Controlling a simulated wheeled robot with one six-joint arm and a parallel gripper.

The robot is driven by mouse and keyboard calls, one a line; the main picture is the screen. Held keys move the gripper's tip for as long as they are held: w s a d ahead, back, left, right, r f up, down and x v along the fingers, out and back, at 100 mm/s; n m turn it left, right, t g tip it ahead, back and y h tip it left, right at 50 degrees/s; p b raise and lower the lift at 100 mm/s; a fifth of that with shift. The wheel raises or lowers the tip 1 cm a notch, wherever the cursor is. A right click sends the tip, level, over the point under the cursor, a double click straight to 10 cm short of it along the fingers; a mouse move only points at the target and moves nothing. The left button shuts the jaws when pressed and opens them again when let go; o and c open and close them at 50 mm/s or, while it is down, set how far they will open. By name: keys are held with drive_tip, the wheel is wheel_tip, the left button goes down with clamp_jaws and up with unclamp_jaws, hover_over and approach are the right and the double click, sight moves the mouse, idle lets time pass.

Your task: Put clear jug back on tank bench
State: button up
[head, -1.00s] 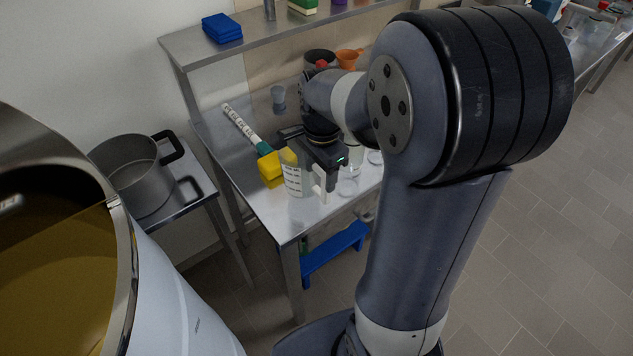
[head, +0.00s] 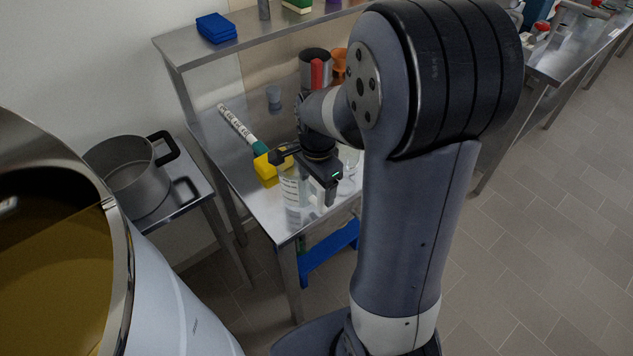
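The clear jug (head: 291,192), see-through with dark measuring marks on its side, is upright at the near end of the steel tank bench (head: 262,210). My gripper (head: 325,192) is just right of the jug, pointing down, and appears shut on its handle side. The fingers are small and partly hidden by the gripper body. I cannot tell whether the jug's base touches the bench top.
A steel shelf (head: 255,40) overhangs the bench's back. A large pot (head: 135,178) stands left.

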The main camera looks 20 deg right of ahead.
wheel_tip(320, 180, up, 12)
drive_tip(key=shift+s+r, duration=0.15)
idle(0.6)
drive_tip(key=shift+c, duration=0.4)
idle(1.1)
